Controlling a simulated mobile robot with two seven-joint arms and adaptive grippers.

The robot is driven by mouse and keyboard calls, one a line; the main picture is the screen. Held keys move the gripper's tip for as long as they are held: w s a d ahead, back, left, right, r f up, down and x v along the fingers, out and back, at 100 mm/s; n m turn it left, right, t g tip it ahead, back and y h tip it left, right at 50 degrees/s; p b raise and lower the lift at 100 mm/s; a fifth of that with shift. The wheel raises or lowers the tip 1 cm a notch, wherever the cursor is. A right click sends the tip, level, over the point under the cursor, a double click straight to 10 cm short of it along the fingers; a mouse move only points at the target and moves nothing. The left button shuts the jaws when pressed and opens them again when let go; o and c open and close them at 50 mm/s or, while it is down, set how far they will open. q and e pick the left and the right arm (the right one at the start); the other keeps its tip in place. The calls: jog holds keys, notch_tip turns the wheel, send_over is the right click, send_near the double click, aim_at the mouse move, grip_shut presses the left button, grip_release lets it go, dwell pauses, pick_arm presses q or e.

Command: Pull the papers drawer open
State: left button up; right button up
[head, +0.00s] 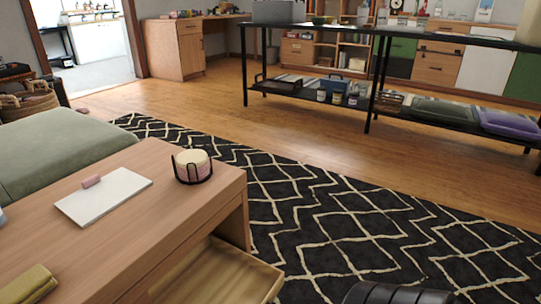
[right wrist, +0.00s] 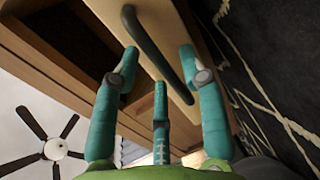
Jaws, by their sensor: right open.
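The drawer (head: 228,278) is light wood and stands out from under the wooden table (head: 118,235) at the bottom of the head view. The visible part of its inside looks empty; its front is cut off by the frame. In the right wrist view the drawer front (right wrist: 178,28) carries a dark bar handle (right wrist: 148,48). My right gripper (right wrist: 158,56) has teal fingers spread apart on both sides of the handle, with the handle between them; I cannot tell whether they touch it. No papers show. My left gripper is not in view.
A green sofa (head: 55,150) stands to the left.

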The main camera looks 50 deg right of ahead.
jog(key=v, duration=1.1)
jog(key=shift+s, duration=0.3)
